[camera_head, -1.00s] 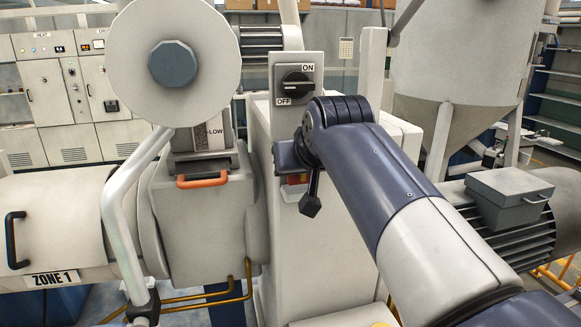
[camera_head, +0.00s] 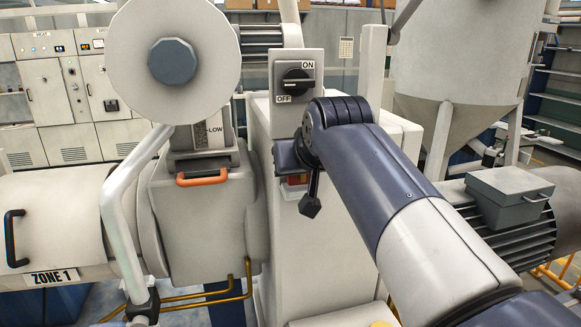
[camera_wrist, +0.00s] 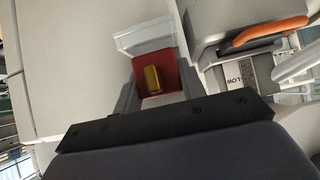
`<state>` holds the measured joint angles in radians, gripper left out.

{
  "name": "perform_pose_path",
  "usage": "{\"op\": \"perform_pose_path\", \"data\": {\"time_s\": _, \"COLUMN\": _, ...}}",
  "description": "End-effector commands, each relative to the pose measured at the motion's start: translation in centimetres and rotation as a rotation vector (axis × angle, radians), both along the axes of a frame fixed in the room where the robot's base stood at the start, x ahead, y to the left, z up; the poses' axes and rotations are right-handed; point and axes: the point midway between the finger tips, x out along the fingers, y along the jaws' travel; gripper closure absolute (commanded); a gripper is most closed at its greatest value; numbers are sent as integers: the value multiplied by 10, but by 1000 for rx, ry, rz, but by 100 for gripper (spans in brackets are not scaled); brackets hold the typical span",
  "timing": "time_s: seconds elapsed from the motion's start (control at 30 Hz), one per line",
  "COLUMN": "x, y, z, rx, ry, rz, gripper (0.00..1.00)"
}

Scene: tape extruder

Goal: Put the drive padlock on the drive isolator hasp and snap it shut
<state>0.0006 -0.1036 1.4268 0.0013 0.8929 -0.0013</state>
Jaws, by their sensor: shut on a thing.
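The drive padlock (camera_wrist: 150,72) shows in the wrist view as a red block with a brass cylinder on its face. My gripper (camera_wrist: 158,78) is shut on it, with grey fingers on both sides. In the head view a small red patch of the padlock (camera_head: 297,179) shows below my dark wrist; the arm hides most of the gripper. The drive isolator (camera_head: 297,75) is a grey plate with a black rotary handle and ON and OFF labels, just above my wrist. I cannot make out the hasp or the shackle.
The isolator is on a pale machine cabinet (camera_head: 330,270). To its left are an orange handle (camera_head: 202,178), a white bent pipe (camera_head: 122,240) and a large pale disc (camera_head: 200,30). A motor with a grey box (camera_head: 509,195) and a hopper (camera_head: 455,60) stand right.

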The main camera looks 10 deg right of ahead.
Motion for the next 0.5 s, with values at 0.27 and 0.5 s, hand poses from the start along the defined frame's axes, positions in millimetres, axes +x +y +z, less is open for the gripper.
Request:
{"op": "perform_pose_path", "data": {"time_s": 0.27, "x": 0, "y": 0, "z": -8, "rx": 0, "ry": -2, "rz": 0, "gripper": 100}}
{"op": "perform_pose_path", "data": {"time_s": 0.5, "x": 0, "y": 0, "z": -14, "rx": 0, "ry": -2, "rz": 0, "gripper": 100}}
